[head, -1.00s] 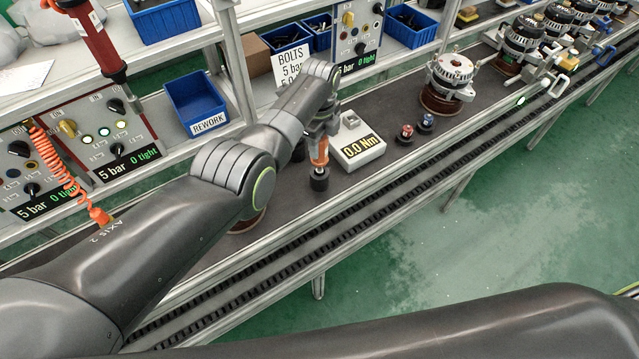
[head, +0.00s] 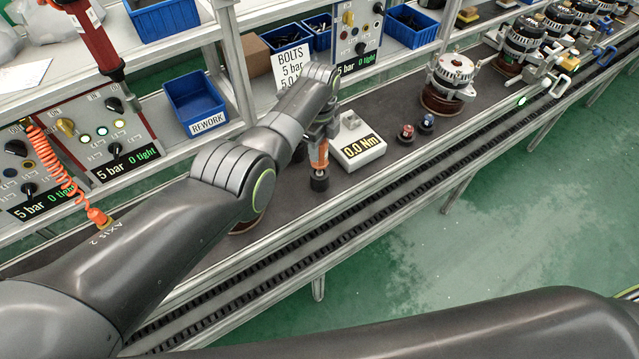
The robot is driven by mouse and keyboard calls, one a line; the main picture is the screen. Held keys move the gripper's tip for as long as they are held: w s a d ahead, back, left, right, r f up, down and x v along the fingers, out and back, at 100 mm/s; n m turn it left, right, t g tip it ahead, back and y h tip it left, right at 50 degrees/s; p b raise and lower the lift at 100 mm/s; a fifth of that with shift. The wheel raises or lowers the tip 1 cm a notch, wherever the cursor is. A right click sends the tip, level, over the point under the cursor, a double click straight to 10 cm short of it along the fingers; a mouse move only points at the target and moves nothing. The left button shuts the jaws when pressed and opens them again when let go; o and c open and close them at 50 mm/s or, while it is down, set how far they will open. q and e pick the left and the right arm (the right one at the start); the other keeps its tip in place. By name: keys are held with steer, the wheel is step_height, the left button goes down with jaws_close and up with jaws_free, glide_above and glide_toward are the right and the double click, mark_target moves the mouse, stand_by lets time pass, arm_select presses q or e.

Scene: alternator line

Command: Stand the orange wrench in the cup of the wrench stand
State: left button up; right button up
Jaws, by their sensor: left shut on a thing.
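My left gripper (head: 321,127) is shut on the orange wrench (head: 318,155) and holds it upright beside the grey display box. The gripper hides the wrench's upper part. A short black cup-like piece (head: 319,183) shows directly below the orange part, at the bench surface. It looks like the cup of the wrench stand. I cannot tell how deep the wrench's lower end sits in it. My right gripper is out of view; only its dark arm crosses the bottom of the picture.
The display box (head: 357,143), reading 0.0 Nm, is close on the right. Red (head: 405,134) and blue (head: 427,123) small pieces stand further right, before an alternator (head: 450,84). A blue REWORK bin (head: 195,100) is behind left. The conveyor (head: 300,245) runs along the front.

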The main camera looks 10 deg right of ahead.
arm_select(q)
steer(key=shift+f, duration=0.2)
steer(key=shift+f+b, duration=0.35)
steer(key=shift+b, duration=0.15)
steer(key=shift+f, duration=0.1)
steer(key=shift+f+b, duration=0.4)
steer(key=shift+b, duration=0.05)
steer(key=o, duration=1.2)
steer(key=shift+r, duration=0.1)
steer(key=shift+c, duration=0.2)
